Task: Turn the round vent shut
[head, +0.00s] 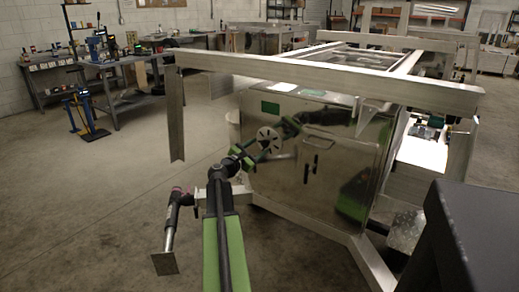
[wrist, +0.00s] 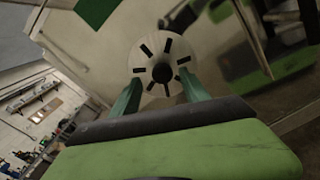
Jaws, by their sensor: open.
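The round vent (head: 268,134) is a pale disc on the shiny metal front of a box-like cabinet. In the wrist view the vent (wrist: 147,58) shows several dark slots around a dark round centre. My gripper (head: 257,147) is in front of the vent, its jaws toward the disc. In the wrist view my gripper (wrist: 160,78) is open, with one green finger at the lower left of the disc and one at the lower right. Nothing is seen between the fingers but the disc. I cannot tell whether the fingertips touch it.
The metal cabinet (head: 325,112) stands under an aluminium trailer frame (head: 330,83), whose long beam crosses above the vent. A green label (head: 270,108) is above the vent, and dark latches are to its right. A workbench (head: 140,97) stands far left.

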